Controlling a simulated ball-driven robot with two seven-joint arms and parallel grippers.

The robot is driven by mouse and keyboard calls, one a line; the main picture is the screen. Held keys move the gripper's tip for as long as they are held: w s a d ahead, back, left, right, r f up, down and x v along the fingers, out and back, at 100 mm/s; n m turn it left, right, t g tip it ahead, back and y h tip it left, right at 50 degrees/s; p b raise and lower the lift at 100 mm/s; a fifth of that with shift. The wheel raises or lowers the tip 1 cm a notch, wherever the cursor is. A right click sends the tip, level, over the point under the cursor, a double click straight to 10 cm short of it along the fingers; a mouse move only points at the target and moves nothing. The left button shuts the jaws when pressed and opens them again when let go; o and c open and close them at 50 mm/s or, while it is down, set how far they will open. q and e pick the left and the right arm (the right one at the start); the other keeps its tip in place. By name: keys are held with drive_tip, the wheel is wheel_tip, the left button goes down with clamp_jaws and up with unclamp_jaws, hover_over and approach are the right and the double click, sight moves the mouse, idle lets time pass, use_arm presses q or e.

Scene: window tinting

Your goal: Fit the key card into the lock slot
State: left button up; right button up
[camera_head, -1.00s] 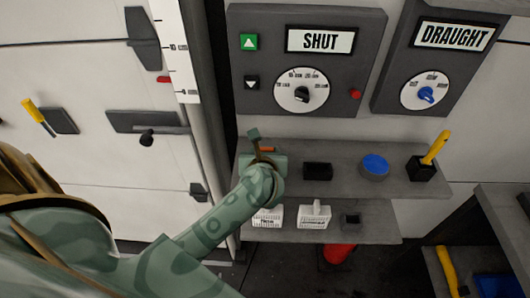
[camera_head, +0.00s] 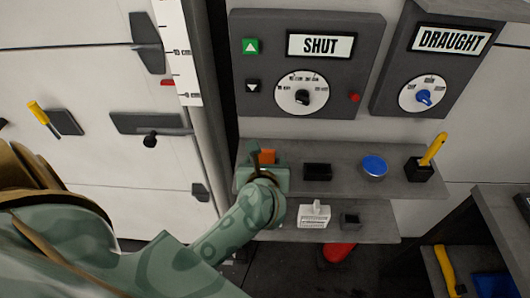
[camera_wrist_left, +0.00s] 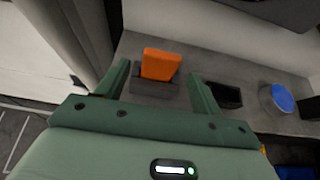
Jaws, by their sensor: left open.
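An orange block-like piece (camera_head: 267,156), probably the key card, stands in a dark grey holder on the upper shelf; it also shows in the left wrist view (camera_wrist_left: 160,64), with the holder (camera_wrist_left: 153,88) below it. My left gripper (camera_wrist_left: 160,72) is open, its green fingers spread to the left and right of the orange piece, with a visible gap on the right. In the head view the left gripper (camera_head: 262,172) partly hides the holder. I cannot tell which object is the lock slot. My right gripper is not in view.
On the upper shelf (camera_head: 400,183) stand a black box (camera_head: 318,171), a blue disc (camera_head: 374,167) and a yellow-handled tool (camera_head: 433,150) in a black block. The lower shelf holds a white basket-like item (camera_head: 314,214) and a small dark block (camera_head: 350,219). A SHUT panel (camera_head: 335,85) is above.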

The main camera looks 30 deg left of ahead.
use_arm(q)
drive_tip(key=v, duration=0.5)
drive_tip(key=shift+s+d+r+p, duration=0.1)
drive_tip(key=shift+s+p, duration=0.05)
drive_tip(key=shift+p, duration=0.15)
